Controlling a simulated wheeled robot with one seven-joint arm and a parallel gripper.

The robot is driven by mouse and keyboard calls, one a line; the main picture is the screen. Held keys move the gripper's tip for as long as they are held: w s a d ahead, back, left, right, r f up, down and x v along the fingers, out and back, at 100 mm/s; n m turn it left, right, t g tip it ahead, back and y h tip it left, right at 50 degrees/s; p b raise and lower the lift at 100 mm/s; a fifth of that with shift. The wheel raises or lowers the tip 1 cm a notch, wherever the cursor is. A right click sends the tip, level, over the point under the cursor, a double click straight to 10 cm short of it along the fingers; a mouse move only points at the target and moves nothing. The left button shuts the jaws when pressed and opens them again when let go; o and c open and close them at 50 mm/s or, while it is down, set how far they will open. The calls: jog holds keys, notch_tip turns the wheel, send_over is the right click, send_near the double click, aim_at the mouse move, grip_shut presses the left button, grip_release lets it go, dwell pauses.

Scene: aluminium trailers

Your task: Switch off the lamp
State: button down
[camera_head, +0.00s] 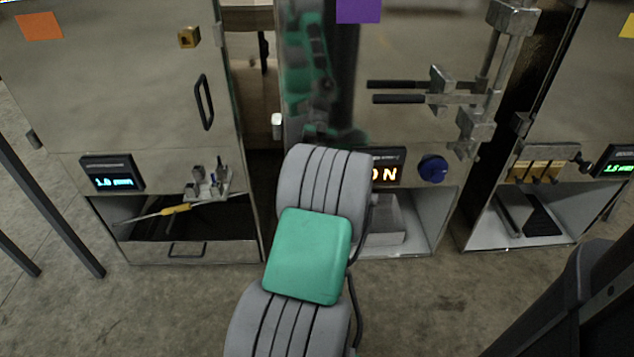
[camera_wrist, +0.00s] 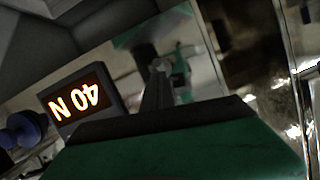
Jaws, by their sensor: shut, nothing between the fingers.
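I cannot pick out a lit lamp in either view. In the head view my arm covers part of the middle trailer front (camera_head: 415,125) and hides my gripper. In the wrist view my gripper (camera_wrist: 158,85) points at a shiny metal panel that mirrors my arm; its fingers are together with nothing between them. Whether they touch the panel I cannot tell. A lit display (camera_head: 387,173) is left of a blue knob (camera_head: 432,168); the display also shows in the wrist view (camera_wrist: 80,105), reading "40 N" upside down.
The left trailer has a small display (camera_head: 112,173), metal levers (camera_head: 210,183) and an open bay with a yellow-handled tool (camera_head: 175,210). The right trailer has brass-coloured switches (camera_head: 535,171). Bars and a latch (camera_head: 440,88) stick out from the middle trailer. The concrete floor in front is mostly clear.

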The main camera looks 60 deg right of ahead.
notch_tip(320, 180, up, 5)
jog(key=s+p, duration=0.1)
jog(key=p, duration=0.2)
jog(key=s+a+f, duration=0.1)
jog(key=s+a, duration=0.5)
jog(key=a, duration=0.2)
jog(key=shift+a, duration=0.3)
jog(key=w+a+r+n+y+p, duration=0.95)
jog(key=w+a+r+p, duration=0.75)
jog(key=a, duration=0.4)
jog(key=s+a+r+n+g+y+p, duration=0.1)
jog(key=s+a+r+n+g+p, duration=0.1)
jog(key=s+a+r+p, duration=0.2)
jog(key=s+a+r+n+g+y+p, duration=0.1)
jog(key=s+a+r+n+g+p, duration=0.1)
jog(key=a+r+p, duration=0.7)
jog(key=s+a+r+g, duration=0.1)
jog(key=a+r, duration=0.7)
jog(key=a, duration=0.2)
jog(key=shift+s+a+r+p, duration=0.25)
jog(key=shift+s+r+p, duration=0.1)
jog(key=shift+r, duration=0.05)
jog(key=shift+y, duration=0.25)
